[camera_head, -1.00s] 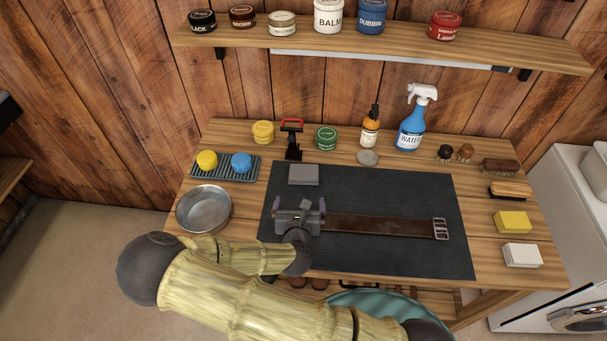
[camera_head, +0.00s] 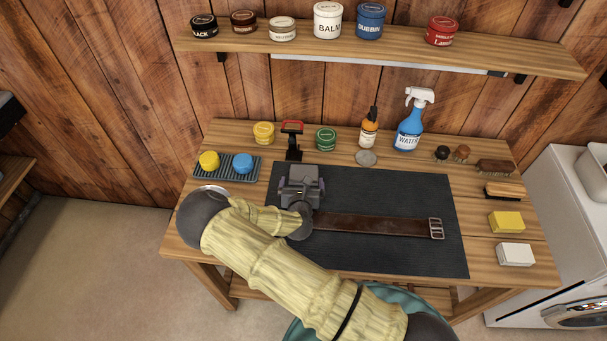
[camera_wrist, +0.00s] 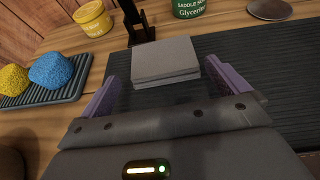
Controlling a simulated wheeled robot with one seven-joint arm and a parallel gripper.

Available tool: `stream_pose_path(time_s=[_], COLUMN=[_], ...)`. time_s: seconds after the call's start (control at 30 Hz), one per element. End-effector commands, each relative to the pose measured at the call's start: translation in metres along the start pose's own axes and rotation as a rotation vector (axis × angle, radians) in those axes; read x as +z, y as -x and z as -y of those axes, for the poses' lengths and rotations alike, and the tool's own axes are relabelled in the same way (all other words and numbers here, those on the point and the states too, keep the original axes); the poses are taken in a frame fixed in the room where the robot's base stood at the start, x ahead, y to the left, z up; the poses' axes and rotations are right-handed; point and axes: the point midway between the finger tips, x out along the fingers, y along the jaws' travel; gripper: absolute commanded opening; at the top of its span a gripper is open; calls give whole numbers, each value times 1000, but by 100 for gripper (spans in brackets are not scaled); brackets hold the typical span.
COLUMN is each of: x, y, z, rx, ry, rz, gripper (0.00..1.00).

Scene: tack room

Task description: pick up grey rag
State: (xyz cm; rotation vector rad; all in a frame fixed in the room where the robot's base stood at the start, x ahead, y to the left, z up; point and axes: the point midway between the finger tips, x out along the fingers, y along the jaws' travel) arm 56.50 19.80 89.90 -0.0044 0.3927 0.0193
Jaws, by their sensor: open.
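The grey rag (camera_wrist: 165,60), a flat folded square, lies on the dark mat (camera_wrist: 285,60) just ahead of my gripper (camera_wrist: 165,82) in the wrist view. The gripper's two purple fingers are apart, one towards each side of the rag's near edge, with nothing between them that I can see gripped. In the head view my gripper (camera_head: 301,184) is over the upper left of the mat (camera_head: 400,192) and mostly hides the rag. I cannot tell whether the fingers touch the mat.
A brown leather strap (camera_head: 375,225) lies across the mat. A black stand with a red top (camera_head: 293,140) is behind the rag. Yellow and green tins (camera_head: 326,138) are at the back. A tray with sponges (camera_head: 226,172) is left; a metal bowl is mostly hidden by my arm.

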Motion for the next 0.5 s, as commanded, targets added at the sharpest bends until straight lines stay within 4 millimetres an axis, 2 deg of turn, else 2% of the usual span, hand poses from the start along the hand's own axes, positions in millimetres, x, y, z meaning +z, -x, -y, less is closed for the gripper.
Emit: stream_pose_path(time_s=[0.23,0.5], x=[2,4], y=[-6,-37], z=[1,3], rx=[0,0], ry=[-2,-3], rz=[0,0], gripper=[100,100])
